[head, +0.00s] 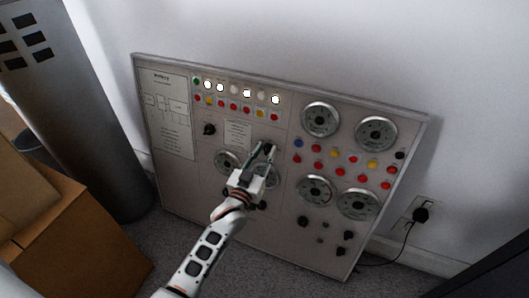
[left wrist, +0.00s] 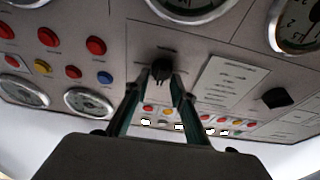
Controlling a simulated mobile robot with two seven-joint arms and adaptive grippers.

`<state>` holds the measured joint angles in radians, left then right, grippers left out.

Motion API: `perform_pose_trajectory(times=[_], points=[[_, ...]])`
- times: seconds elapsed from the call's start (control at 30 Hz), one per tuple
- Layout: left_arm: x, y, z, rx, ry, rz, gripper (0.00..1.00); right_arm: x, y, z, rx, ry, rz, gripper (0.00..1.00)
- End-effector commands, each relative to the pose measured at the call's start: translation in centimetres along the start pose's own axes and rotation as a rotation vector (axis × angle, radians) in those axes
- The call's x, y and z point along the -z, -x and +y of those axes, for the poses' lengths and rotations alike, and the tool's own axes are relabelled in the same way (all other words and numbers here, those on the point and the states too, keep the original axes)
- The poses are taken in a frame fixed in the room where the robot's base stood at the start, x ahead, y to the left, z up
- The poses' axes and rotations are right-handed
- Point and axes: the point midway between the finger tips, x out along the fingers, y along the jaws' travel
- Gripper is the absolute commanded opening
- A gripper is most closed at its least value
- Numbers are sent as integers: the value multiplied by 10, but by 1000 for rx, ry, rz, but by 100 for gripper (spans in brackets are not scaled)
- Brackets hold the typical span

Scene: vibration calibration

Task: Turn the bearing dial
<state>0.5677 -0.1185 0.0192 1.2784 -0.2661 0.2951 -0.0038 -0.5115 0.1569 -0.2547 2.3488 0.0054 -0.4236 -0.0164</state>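The control panel (head: 225,185) leans against the wall, with gauges, buttons and knobs. A black rotary dial (left wrist: 161,68) sits at the upper middle of the left wrist view; it also shows partly behind my fingers in the head view (head: 270,147). Its label is too small to read, so I cannot confirm it is the bearing dial. My left gripper (head: 263,152) reaches up to it. In the left wrist view its two fingers (left wrist: 157,88) are apart, with the dial between or just beyond the tips. I cannot tell whether they touch it. My right gripper is not in view.
Another black knob (head: 209,129) is on the panel's left part. Several round gauges (head: 320,119) and coloured buttons are on the right. Cardboard boxes (head: 75,235) and a grey metal cylinder (head: 80,110) stand at left. A plugged cable (head: 420,215) hangs at right.

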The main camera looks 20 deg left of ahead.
Motion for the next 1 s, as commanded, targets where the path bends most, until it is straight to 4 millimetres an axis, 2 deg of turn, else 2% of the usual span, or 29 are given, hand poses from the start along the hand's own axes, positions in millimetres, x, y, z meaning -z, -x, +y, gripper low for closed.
perform_pose_trajectory(times=[0.43, 0.8, 1.0], points=[[-1, 4, 0, 0, -1, -2, 39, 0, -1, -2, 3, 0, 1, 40], [-1, 57, 0, 0, -2, -3, 39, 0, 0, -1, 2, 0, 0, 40], [-1, 74, 0, 0, -1, -2, 39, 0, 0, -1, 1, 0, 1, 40]])
